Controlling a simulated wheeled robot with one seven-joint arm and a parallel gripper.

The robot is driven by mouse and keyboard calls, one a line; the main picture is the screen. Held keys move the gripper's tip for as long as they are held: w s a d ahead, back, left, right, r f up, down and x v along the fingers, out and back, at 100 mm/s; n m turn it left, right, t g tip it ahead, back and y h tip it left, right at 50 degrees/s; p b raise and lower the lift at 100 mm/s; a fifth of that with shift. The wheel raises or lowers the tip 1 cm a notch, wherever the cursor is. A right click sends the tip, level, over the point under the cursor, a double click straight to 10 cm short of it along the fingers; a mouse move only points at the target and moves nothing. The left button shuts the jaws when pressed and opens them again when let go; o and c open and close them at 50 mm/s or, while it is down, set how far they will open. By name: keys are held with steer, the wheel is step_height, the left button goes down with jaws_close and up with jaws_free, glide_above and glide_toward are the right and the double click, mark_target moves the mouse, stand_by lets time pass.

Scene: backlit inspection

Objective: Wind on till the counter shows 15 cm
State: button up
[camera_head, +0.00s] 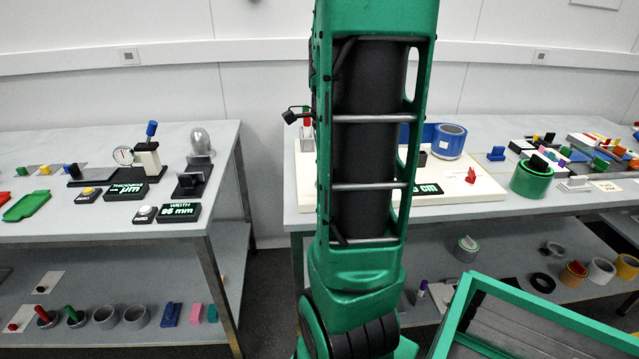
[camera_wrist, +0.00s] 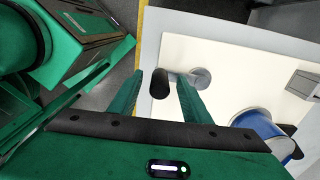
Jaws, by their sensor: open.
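A cream winder board (camera_head: 480,193) lies on the right bench in the head view, mostly behind my arm. The dark counter (camera_head: 428,188) at its front edge shows "cm", but my arm covers part of the number. In the wrist view, a crank with a grey disc (camera_wrist: 201,80) and black handle (camera_wrist: 160,86) is over the board's left edge. My gripper (camera_wrist: 162,78) is open, with one finger on each side of the handle; contact is unclear. A blue reel (camera_wrist: 262,128) is at the right of the wrist view. My gripper is hidden in the head view.
A green tape roll (camera_head: 531,180) and several coloured pieces crowd the bench to the right. The left bench holds gauges and a width display (camera_head: 179,211). A dark floor gap separates the benches.

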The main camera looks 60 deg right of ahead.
steer(key=shift+r, duration=3.55)
steer(key=shift+a+n, duration=0.3)
steer(key=shift+a, duration=0.05)
steer(key=s+a+f+n, duration=0.3)
steer(key=s+a+n, duration=0.1)
steer(key=a+n, duration=0.5)
steer(key=s+a+f+n, duration=0.3)
steer(key=s+a+n, duration=0.1)
steer(key=a+n, duration=0.5)
steer(key=n, duration=0.2)
steer(key=shift+s+f+n, duration=0.15)
steer(key=shift+n, duration=0.25)
steer(key=c, duration=0.3)
steer(key=shift+d, duration=0.1)
